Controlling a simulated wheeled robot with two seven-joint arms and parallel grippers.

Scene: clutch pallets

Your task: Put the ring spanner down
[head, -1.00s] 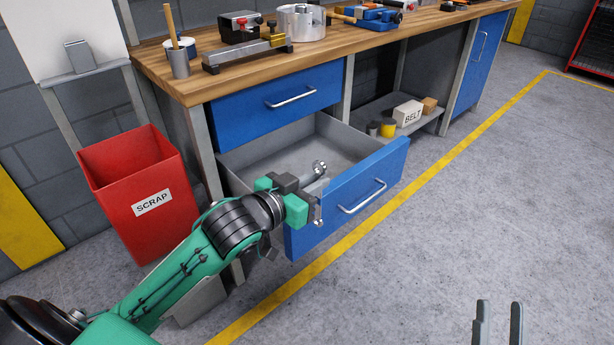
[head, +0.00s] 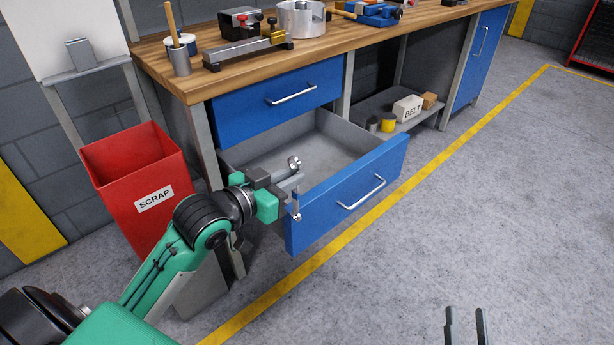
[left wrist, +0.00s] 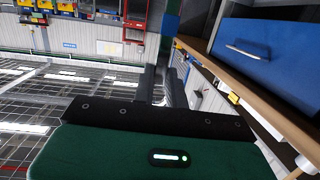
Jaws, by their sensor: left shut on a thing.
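My left gripper (head: 291,184) is shut on the ring spanner (head: 294,163). It holds it at the left end of the open lower drawer (head: 372,165), near the front panel. One shiny ring end shows above the jaws against the drawer's inside, and the other end hangs below them by the front panel's left edge. The jaws hide the middle of the spanner. I cannot tell whether the spanner touches the drawer. The left wrist view shows the left gripper's fingers (left wrist: 158,85), with the spanner not clear. My right gripper (head: 467,314) is open and empty over the floor.
A red scrap bin (head: 137,190) stands left of the bench. The workbench top (head: 340,38) holds a vice and several tools. A closed blue drawer (head: 280,98) is above the open one. A belt box (head: 407,108) sits on the lower shelf. The open drawer's floor looks clear.

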